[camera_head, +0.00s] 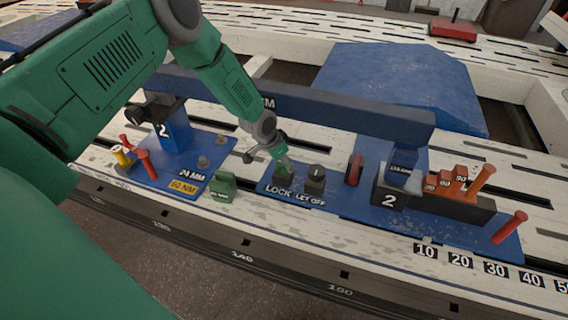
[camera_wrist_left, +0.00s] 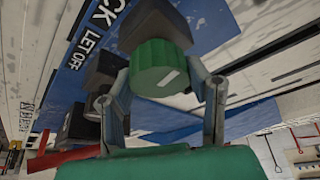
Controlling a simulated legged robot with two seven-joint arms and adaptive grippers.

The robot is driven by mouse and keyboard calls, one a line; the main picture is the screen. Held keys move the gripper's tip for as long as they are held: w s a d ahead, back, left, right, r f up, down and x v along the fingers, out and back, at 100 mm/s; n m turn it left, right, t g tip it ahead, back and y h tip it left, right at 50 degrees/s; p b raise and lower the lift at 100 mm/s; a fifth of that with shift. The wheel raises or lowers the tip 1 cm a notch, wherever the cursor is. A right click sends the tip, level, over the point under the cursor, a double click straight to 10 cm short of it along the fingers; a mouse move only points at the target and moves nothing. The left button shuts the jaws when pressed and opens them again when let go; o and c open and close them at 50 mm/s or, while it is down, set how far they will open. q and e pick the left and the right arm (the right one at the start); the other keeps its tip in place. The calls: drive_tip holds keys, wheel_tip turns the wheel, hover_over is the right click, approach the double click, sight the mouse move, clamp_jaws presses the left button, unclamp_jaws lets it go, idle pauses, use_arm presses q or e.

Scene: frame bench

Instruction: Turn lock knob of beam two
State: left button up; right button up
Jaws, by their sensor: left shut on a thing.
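The beam (camera_head: 340,111) is a long dark blue bar across the bench, with a 2 on the block (camera_head: 391,199) at its right end and on the left post (camera_head: 175,133). The lock knob is green with a white mark in the left wrist view (camera_wrist_left: 158,70), on a dark base beside the LOCK lettering (camera_head: 278,190). My left gripper (camera_head: 281,165) is at this knob, its two fingers (camera_wrist_left: 168,85) shut on the knob's sides. The fingers partly hide the knob in the head view. My right gripper is out of view.
The LET OFF knob (camera_head: 315,179) stands close to the right of the lock knob. A small green block (camera_head: 223,187) sits to the left.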

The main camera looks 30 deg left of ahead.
use_arm(q)
drive_tip(key=shift+s+a+f+m+g+h+b, duration=0.15)
drive_tip(key=shift+m+g+h+b, duration=0.15)
drive_tip(key=shift+m+b, duration=0.6)
drive_tip(key=shift+m, duration=0.3)
drive_tip(key=o, duration=1.2)
drive_tip(key=shift+c, duration=0.2)
drive_tip(key=shift+r, duration=0.2)
drive_tip(key=v, duration=1.1)
drive_tip(key=shift+a+r, duration=0.2)
drive_tip(key=shift+a, duration=0.05)
